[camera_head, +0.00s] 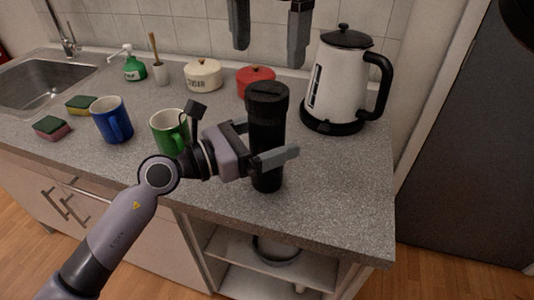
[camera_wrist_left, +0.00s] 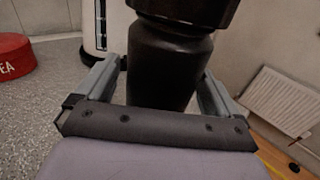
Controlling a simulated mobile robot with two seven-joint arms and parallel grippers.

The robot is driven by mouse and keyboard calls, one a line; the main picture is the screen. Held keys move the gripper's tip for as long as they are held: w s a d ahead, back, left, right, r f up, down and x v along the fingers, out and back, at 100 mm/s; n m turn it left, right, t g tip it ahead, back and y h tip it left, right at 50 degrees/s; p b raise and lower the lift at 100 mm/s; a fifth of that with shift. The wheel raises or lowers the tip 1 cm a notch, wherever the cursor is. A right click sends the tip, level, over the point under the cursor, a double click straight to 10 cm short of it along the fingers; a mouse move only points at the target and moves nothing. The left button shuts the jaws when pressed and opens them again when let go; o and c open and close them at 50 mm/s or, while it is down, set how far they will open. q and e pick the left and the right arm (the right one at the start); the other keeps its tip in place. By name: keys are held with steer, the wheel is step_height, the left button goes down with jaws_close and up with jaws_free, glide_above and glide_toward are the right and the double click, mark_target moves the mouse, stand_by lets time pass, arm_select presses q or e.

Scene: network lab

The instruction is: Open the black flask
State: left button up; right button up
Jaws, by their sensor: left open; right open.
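The black flask (camera_head: 266,130) stands upright on the grey counter, its ridged black lid (camera_head: 267,92) on top. My left gripper (camera_head: 270,142) is open around the flask's body, with one finger on each side, below the lid. In the left wrist view the flask (camera_wrist_left: 160,65) stands between the two open fingers (camera_wrist_left: 158,85), and the top of its lid is cut off. Whether the fingers touch it I cannot tell. My right gripper (camera_head: 271,25) is open and empty at the top of the head view, above and behind the flask.
A white kettle (camera_head: 335,80) stands right of the flask. A red pot (camera_head: 256,76), a sugar pot (camera_head: 203,75), a green mug (camera_head: 168,132) and a blue mug (camera_head: 110,120) stand left. Sponges (camera_head: 52,127) lie near the sink (camera_head: 45,82). The counter (camera_head: 335,205) is clear at front right.

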arm_select(q)
steer(key=shift+w+d, duration=0.25)
steer(key=shift+d, duration=0.25)
